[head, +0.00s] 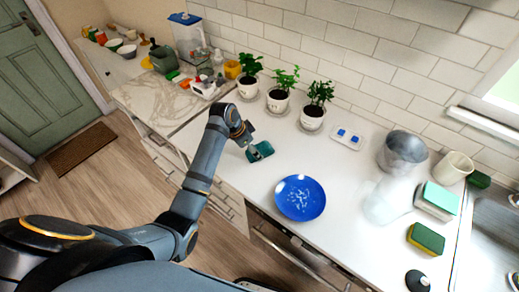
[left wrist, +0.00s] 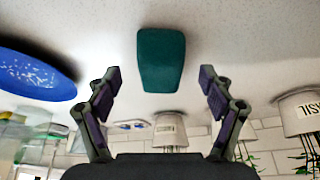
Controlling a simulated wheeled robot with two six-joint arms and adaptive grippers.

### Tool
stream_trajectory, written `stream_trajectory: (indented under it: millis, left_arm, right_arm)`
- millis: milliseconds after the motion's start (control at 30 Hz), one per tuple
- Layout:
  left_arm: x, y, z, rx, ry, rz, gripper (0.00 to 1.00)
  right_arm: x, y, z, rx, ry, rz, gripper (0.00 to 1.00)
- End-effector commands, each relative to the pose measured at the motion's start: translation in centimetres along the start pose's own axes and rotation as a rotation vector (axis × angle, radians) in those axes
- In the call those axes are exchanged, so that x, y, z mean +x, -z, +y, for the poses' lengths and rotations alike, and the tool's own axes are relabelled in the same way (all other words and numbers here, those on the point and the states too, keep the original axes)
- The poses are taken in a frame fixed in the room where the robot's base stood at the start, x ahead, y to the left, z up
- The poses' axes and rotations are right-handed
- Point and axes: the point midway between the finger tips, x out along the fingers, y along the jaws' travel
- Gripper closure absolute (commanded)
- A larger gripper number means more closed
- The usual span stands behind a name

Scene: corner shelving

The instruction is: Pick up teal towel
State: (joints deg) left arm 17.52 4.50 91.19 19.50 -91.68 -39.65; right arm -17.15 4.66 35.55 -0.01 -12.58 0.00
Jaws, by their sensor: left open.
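The teal towel (head: 262,151) is a small folded piece lying on the white counter, left of the blue plate. It also shows in the left wrist view (left wrist: 160,58), upper middle, with its whole outline visible. My left gripper (head: 250,141) is at the towel's left end in the head view. In the left wrist view my left gripper (left wrist: 160,74) is open, with one finger on each side of the towel's line. Clear gaps show between fingers and towel, and nothing is held. My right gripper is not in view.
A blue plate (head: 300,198) with white marks lies right of the towel. Potted plants (head: 278,97) stand behind it along the tiled wall. A white tray with blue pieces (head: 347,137), a glass container (head: 403,152) and sponges (head: 426,238) are further right. Counter around the towel is clear.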

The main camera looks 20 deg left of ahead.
Motion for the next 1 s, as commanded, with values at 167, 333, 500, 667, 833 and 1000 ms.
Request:
stream_trajectory:
  millis: [167,333,500,667,833,1000]
  left_arm:
    - [2.4,0.0,-0.1,0.000,-0.001,-0.001,0.19]
    - [2.9,0.0,-0.1,0.001,0.002,0.001,0.19]
    - [2.9,0.0,-0.2,0.001,0.002,0.001,0.28]
    - [2.9,0.0,-0.2,0.001,0.002,0.000,0.50]
    - [2.9,0.0,-0.2,0.001,0.002,0.001,0.68]
    - [2.9,0.0,-0.1,0.000,0.002,0.000,0.72]
  right_arm:
    - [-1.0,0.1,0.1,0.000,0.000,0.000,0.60]
    - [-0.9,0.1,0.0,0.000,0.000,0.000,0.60]
    - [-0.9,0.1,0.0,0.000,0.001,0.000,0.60]
    - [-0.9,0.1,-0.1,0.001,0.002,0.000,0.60]
    - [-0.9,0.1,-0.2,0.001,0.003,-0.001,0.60]
    - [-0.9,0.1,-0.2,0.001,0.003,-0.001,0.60]
